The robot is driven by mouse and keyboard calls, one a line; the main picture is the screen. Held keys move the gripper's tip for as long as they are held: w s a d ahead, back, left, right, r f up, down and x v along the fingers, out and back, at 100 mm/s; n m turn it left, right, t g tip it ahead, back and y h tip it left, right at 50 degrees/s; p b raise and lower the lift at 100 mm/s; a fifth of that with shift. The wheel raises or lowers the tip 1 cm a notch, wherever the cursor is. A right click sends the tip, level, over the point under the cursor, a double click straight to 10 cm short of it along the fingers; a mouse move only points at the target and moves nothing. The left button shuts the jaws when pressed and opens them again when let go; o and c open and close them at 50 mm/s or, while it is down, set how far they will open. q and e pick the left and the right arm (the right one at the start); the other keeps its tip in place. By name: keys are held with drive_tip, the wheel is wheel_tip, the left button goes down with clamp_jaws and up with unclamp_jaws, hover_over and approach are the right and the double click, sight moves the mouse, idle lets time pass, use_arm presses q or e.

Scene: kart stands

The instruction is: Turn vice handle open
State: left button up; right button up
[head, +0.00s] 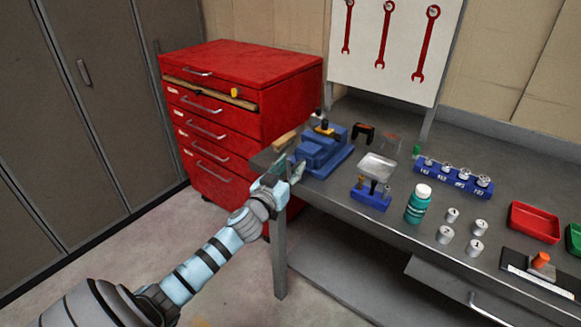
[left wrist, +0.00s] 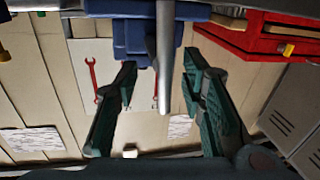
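The blue vice (head: 325,152) is mounted at the left front corner of the grey workbench. In the left wrist view its blue body (left wrist: 130,38) is at the top. A grey bar, the vice handle (left wrist: 165,50), runs lengthwise there, between the fingers. My left gripper (head: 282,172) is at the front of the vice, beside the bench edge. In the left wrist view the left gripper (left wrist: 162,78) is open, with a finger on each side of the handle and gaps visible. The handle is hard to make out in the head view. My right gripper is not in view.
A red drawer cabinet (head: 235,105) stands behind and left of the vice. On the workbench (head: 335,203) are a blue tool holder (head: 370,198), a teal bottle (head: 418,204), several metal cylinders and a red tray (head: 534,222). Floor in front of the cabinet is clear.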

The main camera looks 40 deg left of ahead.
use_arm(q)
clamp_jaws()
drive_tip(key=shift+f+m, duration=0.15)
drive_tip(key=shift+m, duration=0.15)
drive_tip(key=m+b, duration=0.3)
drive_tip(key=m, duration=0.1)
drive_tip(key=shift+d+f+t+b, duration=0.25)
drive_tip(key=shift+f+t+b, duration=0.05)
drive_tip(key=shift+t+b, duration=0.1)
drive_tip(key=m+h+b, duration=0.1)
drive_tip(key=m+b, duration=0.1)
drive_tip(key=m, duration=0.3)
drive_tip(key=f+m+t+h+b, duration=0.1)
drive_tip(key=m+b, duration=0.1)
drive_tip(key=m, duration=0.4)
drive_tip(key=d+m+h+b, duration=0.1)
drive_tip(key=m+h+b, duration=0.1)
drive_tip(key=m, duration=0.4)
drive_tip(key=shift+s+f+t, duration=0.2)
drive_tip(key=shift+t, duration=0.2)
